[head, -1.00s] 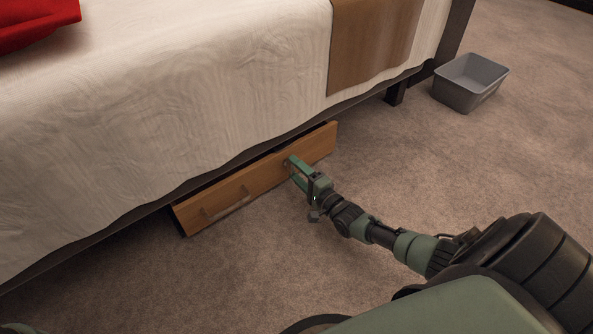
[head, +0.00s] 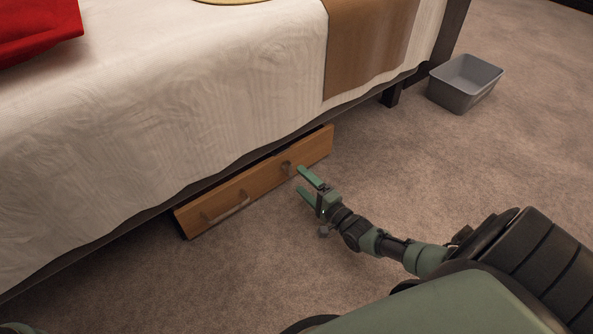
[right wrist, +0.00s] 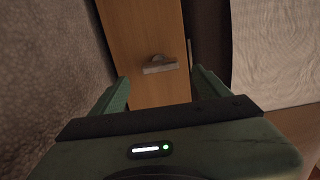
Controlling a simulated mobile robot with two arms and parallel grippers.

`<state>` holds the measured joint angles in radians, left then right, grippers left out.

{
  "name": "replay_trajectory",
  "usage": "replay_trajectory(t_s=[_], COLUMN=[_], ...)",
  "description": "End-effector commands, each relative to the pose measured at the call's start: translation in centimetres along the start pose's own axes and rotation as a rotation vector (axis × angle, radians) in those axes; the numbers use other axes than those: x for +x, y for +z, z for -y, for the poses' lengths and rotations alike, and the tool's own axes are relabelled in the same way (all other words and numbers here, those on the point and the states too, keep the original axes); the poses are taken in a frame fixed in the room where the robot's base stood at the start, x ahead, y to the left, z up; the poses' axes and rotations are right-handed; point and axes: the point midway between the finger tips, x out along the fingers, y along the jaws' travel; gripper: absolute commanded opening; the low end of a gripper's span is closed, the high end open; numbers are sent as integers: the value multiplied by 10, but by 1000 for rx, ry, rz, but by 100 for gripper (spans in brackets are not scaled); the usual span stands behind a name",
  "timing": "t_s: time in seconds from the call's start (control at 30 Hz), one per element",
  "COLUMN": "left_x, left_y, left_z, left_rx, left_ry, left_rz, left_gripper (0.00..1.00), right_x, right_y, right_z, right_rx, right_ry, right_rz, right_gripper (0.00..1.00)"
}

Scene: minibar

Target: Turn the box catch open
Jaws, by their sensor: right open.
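The wooden box (head: 262,180) sits under the bed's edge, its long front panel facing me. A small dark catch (head: 286,167) is on the right part of the panel. In the right wrist view the catch (right wrist: 160,65) is a short metal bar crosswise to the panel's length, on a small mount. My right gripper (head: 301,181) is open and empty, just in front of the catch and apart from it. In the right wrist view its two fingers (right wrist: 160,88) stand either side of the panel, with the catch between and beyond them. At the bottom left corner a green bit of my left arm shows; its gripper does not.
A bar handle (head: 232,209) is on the left part of the panel. The bed with its white cover (head: 190,95) overhangs the box. A grey bin (head: 465,83) stands on the carpet at the right. The carpet (head: 420,170) around my right arm is clear.

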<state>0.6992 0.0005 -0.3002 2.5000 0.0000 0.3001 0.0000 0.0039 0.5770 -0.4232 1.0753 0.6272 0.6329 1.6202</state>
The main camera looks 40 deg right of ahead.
Motion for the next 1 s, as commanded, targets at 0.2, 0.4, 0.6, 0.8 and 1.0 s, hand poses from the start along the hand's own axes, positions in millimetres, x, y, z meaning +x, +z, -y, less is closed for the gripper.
replay_trajectory(t_s=[0.2,0.4,0.6,0.8,1.0], left_x=[15,15,14,15,15], left_y=[5,5,5,5,18], left_z=[3,3,3,3,8], left_rx=[0,0,0,0,-4], left_ry=[0,0,0,-2,-14], left_rz=[-1,-1,-1,-1,34], left_gripper=[36,36,36,36,36], right_x=[-27,-30,-30,-30,-25], right_y=[0,0,0,0,36], right_z=[1,0,0,0,35], right_rx=[0,0,0,0,-49], right_ry=[2,-1,-1,-1,-59], right_rz=[-1,0,0,0,45], right_gripper=[76,76,76,76,76])
